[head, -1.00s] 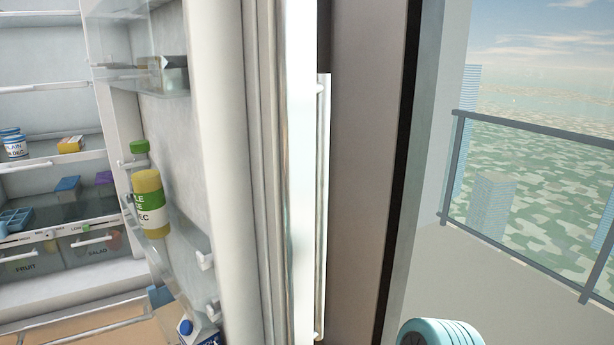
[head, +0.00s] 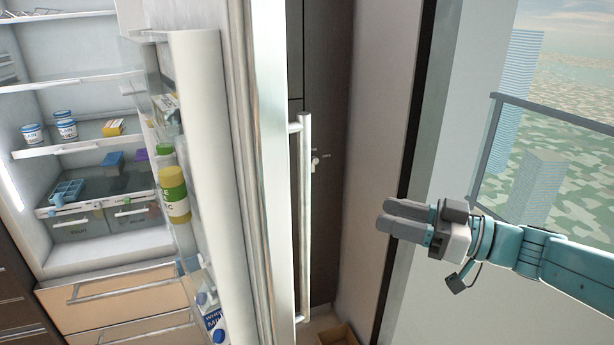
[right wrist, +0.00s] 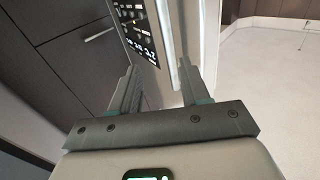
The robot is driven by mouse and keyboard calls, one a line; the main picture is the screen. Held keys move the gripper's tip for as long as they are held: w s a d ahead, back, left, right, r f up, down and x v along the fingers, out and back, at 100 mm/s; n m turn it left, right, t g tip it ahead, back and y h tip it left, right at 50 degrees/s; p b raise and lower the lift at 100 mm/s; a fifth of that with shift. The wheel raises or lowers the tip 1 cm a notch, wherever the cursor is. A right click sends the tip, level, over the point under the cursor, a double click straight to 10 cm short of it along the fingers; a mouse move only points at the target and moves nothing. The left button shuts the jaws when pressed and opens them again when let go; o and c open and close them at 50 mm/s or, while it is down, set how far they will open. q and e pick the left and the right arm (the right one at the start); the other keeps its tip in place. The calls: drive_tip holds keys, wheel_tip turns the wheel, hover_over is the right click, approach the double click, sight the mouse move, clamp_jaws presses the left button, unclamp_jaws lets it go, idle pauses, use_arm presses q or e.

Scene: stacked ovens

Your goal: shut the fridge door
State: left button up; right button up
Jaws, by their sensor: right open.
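The fridge door (head: 262,170) stands open in the head view, seen nearly edge-on. Its inner racks face left, and a long vertical metal handle (head: 305,215) is on its right side. The fridge interior (head: 85,145) is visible to the left. My right gripper (head: 384,217) is open and empty to the right of the handle, apart from it in the picture, with its fingers pointing left. In the right wrist view its two fingers (right wrist: 157,82) are spread apart, with a pale upright edge and a dark control panel beyond them. My left gripper is not in view.
Wooden drawers (head: 120,310) lie below the fridge. A dark door (head: 325,150) stands behind the handle. A railing (head: 545,108) and window are at right.

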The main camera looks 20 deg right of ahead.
sight(304, 196)
drive_tip(key=shift+n+g, duration=0.3)
drive_tip(key=p+x, duration=0.1)
drive_tip(key=x, duration=0.4)
drive_tip(key=p+x, duration=0.1)
drive_tip(key=x, duration=0.4)
drive_tip(key=r+p+x, duration=0.1)
drive_tip(key=x, duration=0.5)
drive_tip(key=shift+s+a, duration=0.25)
drive_tip(key=shift+s, duration=0.15)
clamp_jaws()
